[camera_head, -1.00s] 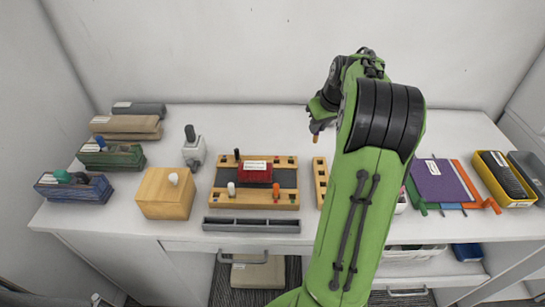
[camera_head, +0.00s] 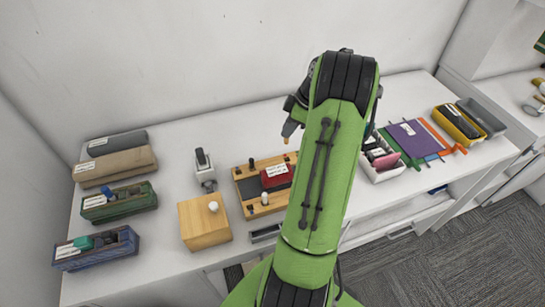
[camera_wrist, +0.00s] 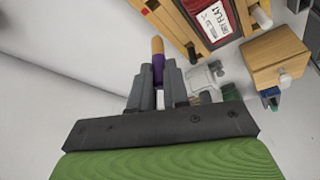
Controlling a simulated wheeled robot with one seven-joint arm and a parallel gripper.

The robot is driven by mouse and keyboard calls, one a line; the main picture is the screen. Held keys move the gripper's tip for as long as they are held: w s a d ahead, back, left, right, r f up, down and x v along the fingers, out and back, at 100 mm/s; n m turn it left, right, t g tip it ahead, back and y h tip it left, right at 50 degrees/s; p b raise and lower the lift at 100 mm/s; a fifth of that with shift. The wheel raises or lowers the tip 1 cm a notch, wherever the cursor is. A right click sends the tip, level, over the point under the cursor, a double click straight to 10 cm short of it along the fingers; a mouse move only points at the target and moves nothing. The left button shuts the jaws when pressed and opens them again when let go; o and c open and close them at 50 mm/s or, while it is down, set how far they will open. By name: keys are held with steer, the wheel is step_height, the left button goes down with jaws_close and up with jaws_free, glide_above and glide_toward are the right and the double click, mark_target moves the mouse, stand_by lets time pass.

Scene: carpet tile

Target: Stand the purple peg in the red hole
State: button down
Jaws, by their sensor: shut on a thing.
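My gripper (camera_wrist: 157,82) is shut on the purple peg (camera_wrist: 158,66), whose tan end sticks out beyond the fingertips. In the head view the peg's tan end (camera_head: 289,129) shows beside my arm, above the table behind the wooden peg board (camera_head: 244,188). The board also shows at the top of the wrist view (camera_wrist: 180,30). A small red mark (camera_wrist: 146,9) shows on its wooden rail; I cannot tell whether it is the red hole. The peg is apart from the board. My arm hides the board's right part in the head view.
A red labelled block (camera_head: 276,177) and several upright pegs are on the board. A wooden box (camera_head: 205,226) with a white knob and a grey stand (camera_head: 205,175) are left of it. Trays line the far left. A white bin (camera_head: 385,172) stands right of my arm.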

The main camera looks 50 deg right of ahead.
steer(key=f, duration=0.9)
steer(key=shift+s+d+f+b, duration=0.1)
steer(key=shift+s+f+b, duration=0.1)
steer(key=shift+f+b, duration=0.15)
steer(key=shift+d+f, duration=0.1)
steer(key=shift+d, duration=0.05)
steer(key=shift+f, duration=0.15)
steer(key=c, duration=1.1)
jaws_free()
